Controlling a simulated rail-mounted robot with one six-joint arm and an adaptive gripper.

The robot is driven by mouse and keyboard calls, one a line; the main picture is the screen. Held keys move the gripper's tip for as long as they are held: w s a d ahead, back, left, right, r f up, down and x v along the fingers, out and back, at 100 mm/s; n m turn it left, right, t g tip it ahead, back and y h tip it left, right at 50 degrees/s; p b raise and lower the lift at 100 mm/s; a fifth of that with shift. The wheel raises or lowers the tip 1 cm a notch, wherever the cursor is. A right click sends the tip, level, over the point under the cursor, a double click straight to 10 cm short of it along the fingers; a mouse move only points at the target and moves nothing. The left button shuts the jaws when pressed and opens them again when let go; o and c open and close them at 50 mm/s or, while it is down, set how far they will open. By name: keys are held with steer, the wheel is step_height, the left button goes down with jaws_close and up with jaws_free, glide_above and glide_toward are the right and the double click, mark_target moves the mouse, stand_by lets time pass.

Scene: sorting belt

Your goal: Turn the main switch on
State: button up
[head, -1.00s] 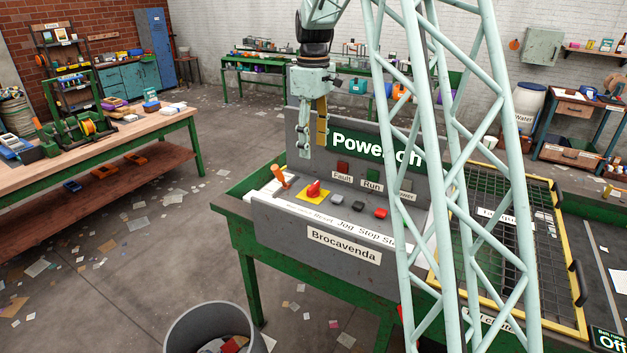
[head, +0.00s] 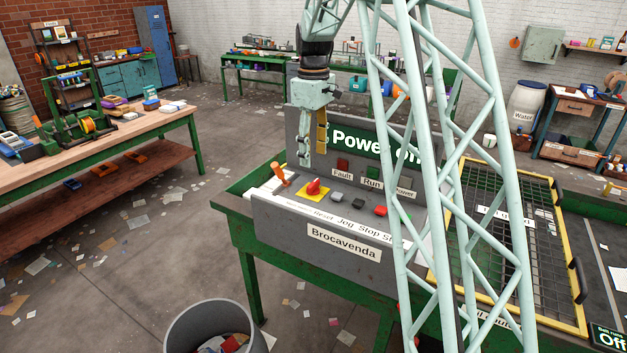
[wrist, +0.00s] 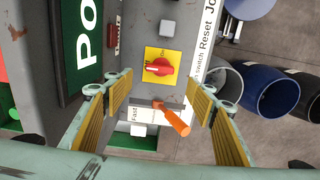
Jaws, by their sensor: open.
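The main switch is a red rotary knob (head: 313,186) on a yellow square plate, at the left of the grey control panel. It also shows in the wrist view (wrist: 160,68), with a white mark on its left side. Small lettering on the plate is hard to read, but "On" seems to stand above the knob. My gripper (head: 313,158) is open and empty, pointing down above and behind the knob in the head view. In the wrist view its two fingers (wrist: 158,95) stand apart, with the knob beyond the gap between them.
An orange-handled lever (head: 281,174) stands left of the knob, also between the fingers in the wrist view (wrist: 174,118). Several push buttons (head: 358,204) sit to the right. The upright "Power on" sign board (head: 375,143) rises close behind my gripper. A yellow-framed mesh guard (head: 510,240) lies right.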

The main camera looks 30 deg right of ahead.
mark_target(314, 182)
steer(key=shift+f, duration=5)
steer(key=c, duration=0.8)
